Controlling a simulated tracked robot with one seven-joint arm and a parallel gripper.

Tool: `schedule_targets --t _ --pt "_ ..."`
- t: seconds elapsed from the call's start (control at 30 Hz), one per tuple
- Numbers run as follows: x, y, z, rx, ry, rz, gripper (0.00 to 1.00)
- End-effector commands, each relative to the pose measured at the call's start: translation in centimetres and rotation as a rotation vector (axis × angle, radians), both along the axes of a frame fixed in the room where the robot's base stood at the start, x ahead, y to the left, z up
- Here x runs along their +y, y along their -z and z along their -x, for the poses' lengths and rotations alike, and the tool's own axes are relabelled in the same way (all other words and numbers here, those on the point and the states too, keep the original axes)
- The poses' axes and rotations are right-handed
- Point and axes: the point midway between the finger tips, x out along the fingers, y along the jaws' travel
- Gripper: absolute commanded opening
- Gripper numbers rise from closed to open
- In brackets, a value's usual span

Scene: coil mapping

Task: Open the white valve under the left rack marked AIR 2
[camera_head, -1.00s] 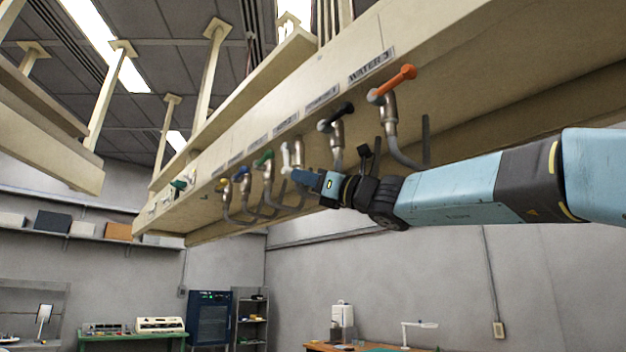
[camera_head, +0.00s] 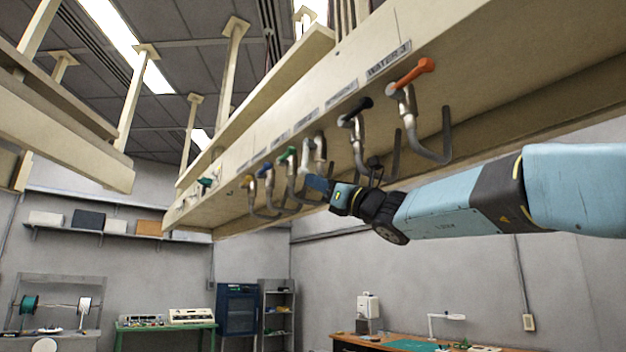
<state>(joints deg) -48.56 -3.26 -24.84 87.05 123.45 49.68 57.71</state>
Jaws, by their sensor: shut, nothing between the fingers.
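The white valve (camera_head: 307,152) hangs on the front of the overhead beige rack, between a green-handled valve (camera_head: 285,154) and a black-handled valve (camera_head: 357,110). Its white handle shows beside its metal body. The label above it is too small to read from here. My gripper (camera_head: 316,183) is shut and empty, just below the white valve in the picture. Whether its tip touches the handle or stands apart in depth, I cannot tell. The tip overlaps the lower pipes of the valves there.
An orange-handled valve (camera_head: 412,74) marked WATER 3 is nearest at right. Blue (camera_head: 265,170) and yellow (camera_head: 248,181) valves sit farther left. Bent pipes hang below the row. Another beige rack (camera_head: 70,150) is at far left. Open air lies below the rack.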

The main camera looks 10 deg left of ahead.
Motion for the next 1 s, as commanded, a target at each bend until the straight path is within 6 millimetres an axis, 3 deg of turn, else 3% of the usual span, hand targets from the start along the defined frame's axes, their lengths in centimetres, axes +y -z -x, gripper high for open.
schedule_targets --t 0.57,1.0 --pt "-0.8 0.5 -0.2 -0.004 0.009 -0.004 0.0" --pt "-6.6 5.8 1.1 -0.002 0.013 -0.005 0.0"
